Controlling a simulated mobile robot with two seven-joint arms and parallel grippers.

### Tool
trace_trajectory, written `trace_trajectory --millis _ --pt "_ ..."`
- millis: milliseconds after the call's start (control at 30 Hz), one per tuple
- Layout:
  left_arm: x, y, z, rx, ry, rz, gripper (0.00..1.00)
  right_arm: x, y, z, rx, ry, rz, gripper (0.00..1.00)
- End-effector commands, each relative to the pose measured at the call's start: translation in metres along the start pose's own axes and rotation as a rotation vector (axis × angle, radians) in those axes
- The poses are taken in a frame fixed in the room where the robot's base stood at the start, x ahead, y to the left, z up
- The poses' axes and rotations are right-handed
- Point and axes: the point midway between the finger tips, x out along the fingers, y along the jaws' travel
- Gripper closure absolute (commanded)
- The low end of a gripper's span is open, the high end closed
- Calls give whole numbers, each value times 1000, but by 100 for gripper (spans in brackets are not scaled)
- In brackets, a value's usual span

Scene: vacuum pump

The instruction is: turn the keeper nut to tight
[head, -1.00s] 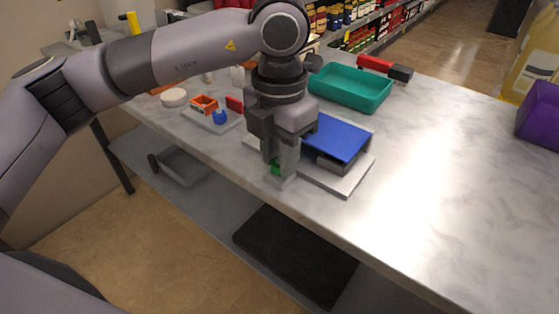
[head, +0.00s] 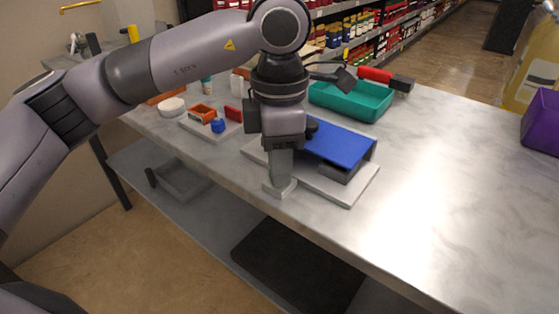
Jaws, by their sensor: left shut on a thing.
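My left gripper (head: 280,187) points straight down at the near left corner of the pump's pale base plate (head: 352,192). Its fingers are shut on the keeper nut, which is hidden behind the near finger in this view. The vacuum pump, with a flat blue cover (head: 345,147) over a dark grey body, sits on the plate just right of the gripper. A dark knob-like part shows beside the wrist at the cover's far left edge. My right gripper is not in view.
A tray with an orange box (head: 203,113) and a blue part (head: 218,126) lies to the left. A teal bin (head: 352,101), a red-handled tool (head: 385,78) and a purple bin (head: 541,122) stand further back and right. The right worktop is clear.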

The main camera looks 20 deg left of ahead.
Motion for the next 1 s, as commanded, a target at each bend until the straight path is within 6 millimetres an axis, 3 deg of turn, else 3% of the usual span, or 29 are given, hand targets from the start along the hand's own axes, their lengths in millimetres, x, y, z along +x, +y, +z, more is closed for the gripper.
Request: trace_trajectory --millis 467,500,567,867,1000 --pt "-2 1 0 16 -3 3 100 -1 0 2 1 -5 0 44" --pt "-2 1 0 16 -3 3 68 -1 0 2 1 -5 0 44" --pt "-2 1 0 16 -3 3 49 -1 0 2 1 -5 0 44" --pt "-2 0 0 15 -2 1 46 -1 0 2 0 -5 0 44" --pt "-14 1 0 15 -2 3 46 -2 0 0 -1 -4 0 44"
